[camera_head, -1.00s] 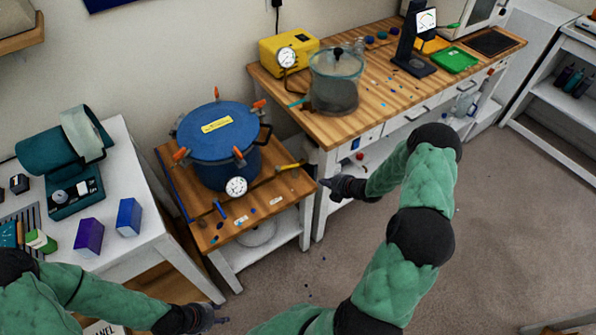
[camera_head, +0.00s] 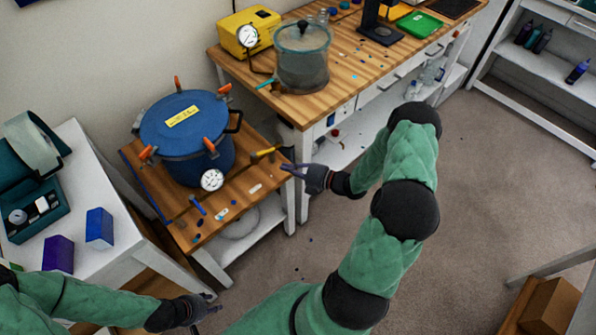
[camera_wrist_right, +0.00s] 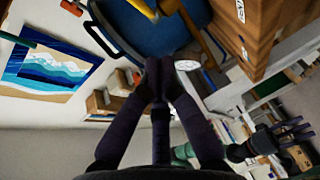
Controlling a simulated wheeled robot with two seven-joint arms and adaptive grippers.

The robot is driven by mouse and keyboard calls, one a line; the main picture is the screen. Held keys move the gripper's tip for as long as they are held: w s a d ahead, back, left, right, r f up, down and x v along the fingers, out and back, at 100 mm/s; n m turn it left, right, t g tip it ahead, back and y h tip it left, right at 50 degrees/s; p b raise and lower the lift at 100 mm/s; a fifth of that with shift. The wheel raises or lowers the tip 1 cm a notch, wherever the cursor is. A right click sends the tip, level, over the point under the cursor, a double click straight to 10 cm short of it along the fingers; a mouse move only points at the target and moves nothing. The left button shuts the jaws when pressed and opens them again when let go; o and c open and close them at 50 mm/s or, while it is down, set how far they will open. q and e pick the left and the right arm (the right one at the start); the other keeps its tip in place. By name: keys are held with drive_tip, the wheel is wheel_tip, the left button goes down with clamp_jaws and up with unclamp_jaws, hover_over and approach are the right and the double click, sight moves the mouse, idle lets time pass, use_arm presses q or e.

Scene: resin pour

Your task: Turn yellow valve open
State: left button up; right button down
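The yellow valve handle (camera_head: 263,153) sticks out at the right side of the blue pressure pot (camera_head: 186,150), above the low wooden bench top. A yellow bar beside the blue pot, likely this handle, shows in the right wrist view (camera_wrist_right: 200,38). My right gripper (camera_head: 284,169) is just right of the handle, near the bench's right edge, apart from it. In the right wrist view its fingertips (camera_wrist_right: 160,68) meet with nothing visible between them. My left gripper (camera_head: 219,304) is low at the front, its fingers apart and empty.
A round gauge (camera_head: 212,180) sits at the pot's front, with small parts on the bench top (camera_head: 180,228). The taller workbench (camera_head: 330,95) behind carries a clear chamber (camera_head: 301,60) and a yellow pump (camera_head: 248,30). A white table (camera_head: 90,190) stands left.

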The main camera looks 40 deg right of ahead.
sight(273, 150)
drive_tip(key=w+f+b, duration=0.1)
drive_tip(key=w+b, duration=0.1)
drive_tip(key=w, duration=0.5)
drive_tip(key=shift+a+f, duration=0.15)
drive_tip(key=shift+a, duration=0.15)
drive_tip(key=w+d+b, duration=0.2)
drive_tip(key=shift+w+b, duration=0.2)
drive_tip(key=shift+b, duration=0.1)
drive_tip(key=shift+w, duration=0.1)
